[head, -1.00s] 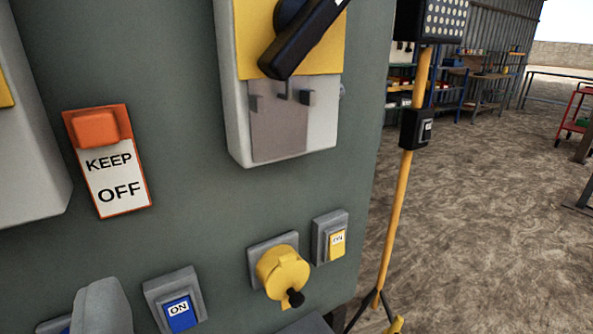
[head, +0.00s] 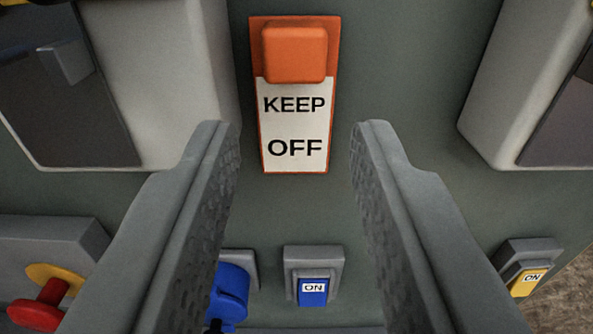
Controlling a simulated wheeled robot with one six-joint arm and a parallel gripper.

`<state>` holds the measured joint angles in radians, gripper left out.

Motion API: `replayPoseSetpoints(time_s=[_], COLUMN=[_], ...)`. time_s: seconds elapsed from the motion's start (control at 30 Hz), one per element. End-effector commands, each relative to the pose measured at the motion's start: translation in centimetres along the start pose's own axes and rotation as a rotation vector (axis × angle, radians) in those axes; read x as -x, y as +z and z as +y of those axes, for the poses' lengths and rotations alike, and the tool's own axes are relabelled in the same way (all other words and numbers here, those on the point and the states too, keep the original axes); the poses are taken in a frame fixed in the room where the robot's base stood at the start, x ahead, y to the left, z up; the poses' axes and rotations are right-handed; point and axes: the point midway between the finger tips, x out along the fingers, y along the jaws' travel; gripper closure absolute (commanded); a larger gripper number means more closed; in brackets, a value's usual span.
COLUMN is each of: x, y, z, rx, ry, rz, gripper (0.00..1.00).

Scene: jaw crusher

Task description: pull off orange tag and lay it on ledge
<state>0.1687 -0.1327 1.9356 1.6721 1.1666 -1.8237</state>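The orange tag (head: 296,95) hangs flat on the grey-green panel in the head view, upper middle. It has an orange block (head: 295,53) at its top and a white face reading KEEP OFF. My gripper (head: 296,128) is open, with its two grey fingers on either side of the tag's lower part in the picture. Nothing is between the fingers, and they do not appear to touch the tag. A grey ledge-like edge (head: 312,329) shows at the bottom middle; I cannot tell whether it is the ledge.
Pale boxes stand out from the panel at left (head: 195,80) and right (head: 500,90). Below are a blue ON switch (head: 313,290), a blue plug (head: 230,292), a red-and-yellow knob (head: 42,300) and a yellow ON switch (head: 527,281). The panel around the tag is bare.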

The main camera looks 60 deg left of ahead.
Motion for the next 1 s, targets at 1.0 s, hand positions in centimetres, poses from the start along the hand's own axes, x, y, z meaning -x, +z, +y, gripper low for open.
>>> replayPoseSetpoints(time_s=[1.0], x=[-6.7], y=[0.0], z=[0.0], rx=[0.0], ry=[0.001], rz=[0.0], gripper=[0.91])
